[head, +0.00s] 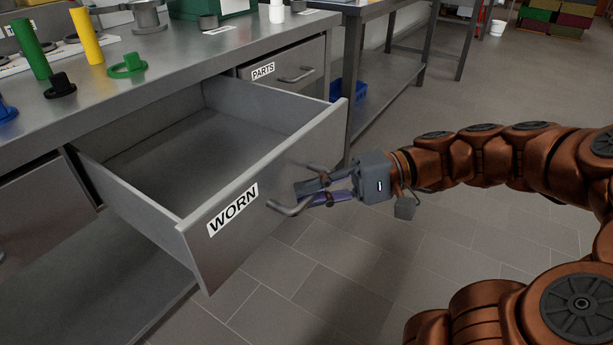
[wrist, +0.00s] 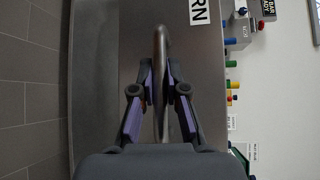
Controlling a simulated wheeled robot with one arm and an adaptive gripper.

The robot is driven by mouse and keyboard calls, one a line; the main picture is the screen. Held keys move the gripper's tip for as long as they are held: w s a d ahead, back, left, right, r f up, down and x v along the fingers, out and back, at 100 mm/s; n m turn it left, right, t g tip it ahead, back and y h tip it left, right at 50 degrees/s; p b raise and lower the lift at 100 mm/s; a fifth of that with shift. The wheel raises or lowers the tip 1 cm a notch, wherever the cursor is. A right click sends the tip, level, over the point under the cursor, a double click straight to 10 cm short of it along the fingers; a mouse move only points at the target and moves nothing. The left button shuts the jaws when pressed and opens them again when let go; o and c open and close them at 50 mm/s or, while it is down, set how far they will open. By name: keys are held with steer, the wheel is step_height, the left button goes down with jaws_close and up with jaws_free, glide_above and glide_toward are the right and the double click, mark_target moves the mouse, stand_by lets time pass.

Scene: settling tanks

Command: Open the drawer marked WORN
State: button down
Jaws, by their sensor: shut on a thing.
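The drawer marked WORN (head: 262,205) stands pulled far out of the steel bench in the head view, and its inside looks empty. Its black-on-white WORN label (head: 233,209) is on the left part of the front. My gripper (head: 312,193) is at the bar handle (head: 285,210) on the drawer front, with its fingers closed around the bar. In the wrist view the handle (wrist: 161,75) runs between the two fingertips (wrist: 160,82), and part of the label (wrist: 199,12) shows above. The far end of the handle is partly hidden by the fingers in the head view.
A shut drawer marked PARTS (head: 287,72) is to the right of the open one. The bench top (head: 170,70) holds a green peg (head: 30,50), a yellow peg (head: 86,37) and several rings. The tiled floor (head: 330,280) in front is clear.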

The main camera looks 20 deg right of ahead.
steer(key=shift+s+d, duration=0.2)
steer(key=shift+d, duration=0.05)
steer(key=c, duration=1.2)
jaws_free()
steer(key=shift+s+d, duration=0.1)
steer(key=v, duration=1.2)
